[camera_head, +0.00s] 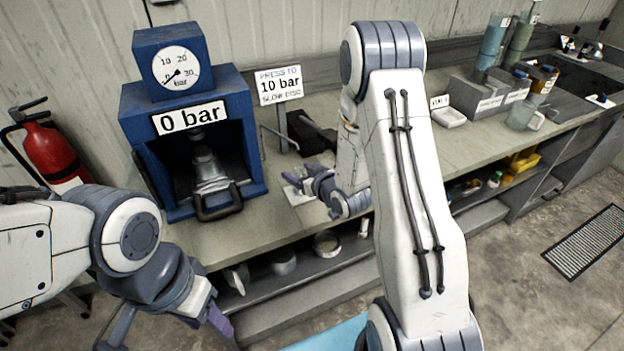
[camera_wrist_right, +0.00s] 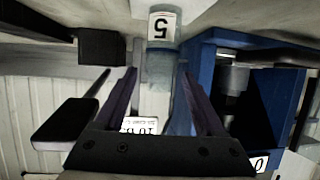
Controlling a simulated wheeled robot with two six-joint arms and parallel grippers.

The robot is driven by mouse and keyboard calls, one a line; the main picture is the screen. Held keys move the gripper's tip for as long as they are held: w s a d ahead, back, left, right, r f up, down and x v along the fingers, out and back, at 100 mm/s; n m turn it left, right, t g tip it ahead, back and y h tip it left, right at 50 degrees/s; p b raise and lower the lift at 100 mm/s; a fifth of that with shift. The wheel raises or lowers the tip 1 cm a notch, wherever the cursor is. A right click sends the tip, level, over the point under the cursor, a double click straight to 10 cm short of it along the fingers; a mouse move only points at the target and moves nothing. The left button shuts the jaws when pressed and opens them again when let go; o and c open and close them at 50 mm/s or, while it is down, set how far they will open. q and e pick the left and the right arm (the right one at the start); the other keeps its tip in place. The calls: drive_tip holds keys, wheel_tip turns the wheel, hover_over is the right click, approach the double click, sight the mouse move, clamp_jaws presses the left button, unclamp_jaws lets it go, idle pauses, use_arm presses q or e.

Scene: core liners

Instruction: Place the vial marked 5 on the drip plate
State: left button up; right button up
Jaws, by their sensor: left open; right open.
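The vial marked 5 (camera_wrist_right: 162,60) shows in the right wrist view, which is upside down. It is a bluish, see-through cylinder with a white label, and it appears upright beyond and between my right fingertips. My right gripper (camera_wrist_right: 158,72) is open, with a gap to each side of the vial. In the head view my right gripper (camera_head: 307,182) is low over the bench, by a small flat white plate (camera_head: 297,196), perhaps the drip plate. I cannot make out the vial there. My left gripper (camera_head: 165,335) is open and empty, low in front of the bench.
A blue press (camera_head: 252,128) reading 0 bar stands left of my right gripper. A sign (camera_head: 279,85) on a post and a black object (camera_head: 310,135) stand behind it. Grey racks (camera_head: 480,98) and a small white tray (camera_head: 450,117) are further right. A fire extinguisher (camera_head: 55,150) is far left.

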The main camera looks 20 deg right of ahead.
drive_tip(key=v, duration=0.4)
drive_tip(key=shift+s+r, duration=0.25)
drive_tip(key=shift+s, duration=0.05)
drive_tip(key=s+a+r+n+g+p, duration=0.2)
drive_tip(key=s+a+r+g+p, duration=0.15)
drive_tip(key=a+p, duration=0.2)
drive_tip(key=s+a+r+n+g+p, duration=0.25)
drive_tip(key=s+a+r+p, duration=0.2)
drive_tip(key=a, duration=0.25)
drive_tip(key=s+a+r+g, duration=0.2)
drive_tip(key=s+r+g, duration=0.1)
drive_tip(key=s, duration=0.8)
drive_tip(key=s+a+r+g+h+b, duration=0.1)
drive_tip(key=s+a+r+g, duration=0.2)
drive_tip(key=s+r, duration=0.3)
drive_tip(key=s+n+g, duration=0.1)
drive_tip(key=s, duration=0.4)
drive_tip(key=shift+s+a, duration=0.25)
drive_tip(key=shift+s, duration=0.05)
